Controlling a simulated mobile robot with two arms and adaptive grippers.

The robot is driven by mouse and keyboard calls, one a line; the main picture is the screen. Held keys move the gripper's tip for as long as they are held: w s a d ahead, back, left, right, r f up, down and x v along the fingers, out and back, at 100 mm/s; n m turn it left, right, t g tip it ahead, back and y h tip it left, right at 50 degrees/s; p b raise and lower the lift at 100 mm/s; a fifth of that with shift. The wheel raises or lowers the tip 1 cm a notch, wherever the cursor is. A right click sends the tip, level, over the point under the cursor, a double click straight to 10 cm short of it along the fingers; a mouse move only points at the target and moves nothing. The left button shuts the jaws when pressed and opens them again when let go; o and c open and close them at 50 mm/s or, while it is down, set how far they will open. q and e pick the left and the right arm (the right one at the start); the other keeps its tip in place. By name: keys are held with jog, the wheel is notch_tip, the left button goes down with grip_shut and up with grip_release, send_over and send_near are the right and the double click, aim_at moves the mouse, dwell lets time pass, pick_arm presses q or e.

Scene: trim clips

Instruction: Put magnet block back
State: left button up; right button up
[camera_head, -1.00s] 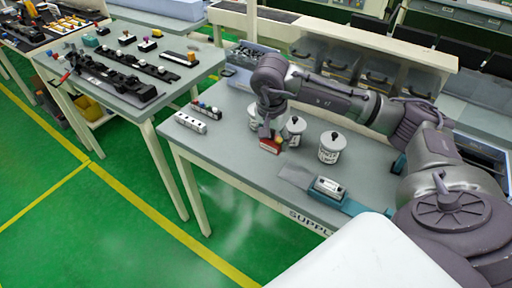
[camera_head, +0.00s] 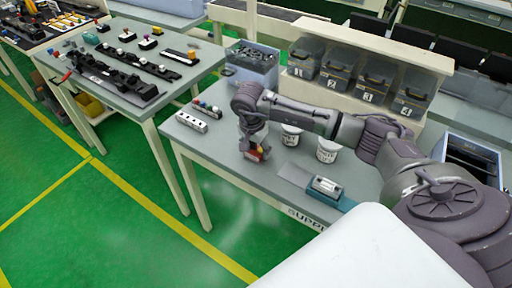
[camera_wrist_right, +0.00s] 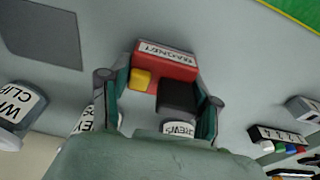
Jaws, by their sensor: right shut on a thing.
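The magnet block (camera_wrist_right: 168,60) is red with a white label, and a yellow part and a black part show at its near side in the right wrist view. My right gripper (camera_wrist_right: 163,100) is shut on it, with one finger at each side. In the head view the gripper (camera_head: 253,146) and the block (camera_head: 254,157) are above the supply table (camera_head: 222,148), left of the white canisters. I cannot tell whether the block touches the table. My left gripper is not in view.
Labelled white canisters (camera_head: 327,150) stand right of the gripper. A blue holder (camera_head: 330,195) with a white item lies near the front edge. A white block with holes (camera_head: 191,122) and a small rack (camera_head: 207,109) are at the left. Numbered bins (camera_head: 338,70) stand behind.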

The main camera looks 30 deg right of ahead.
aim_at(253, 153)
jog(key=shift+f, duration=0.15)
jog(key=o, duration=1.3)
jog(key=shift+o, duration=0.2)
jog(key=shift+r, duration=0.35)
notch_tip(253, 153, up, 12)
jog(key=a+b, duration=0.1)
jog(key=b, duration=0.2)
jog(key=shift+s+a+f, duration=0.2)
jog(key=shift+s+a, duration=0.1)
jog(key=shift+s, duration=0.05)
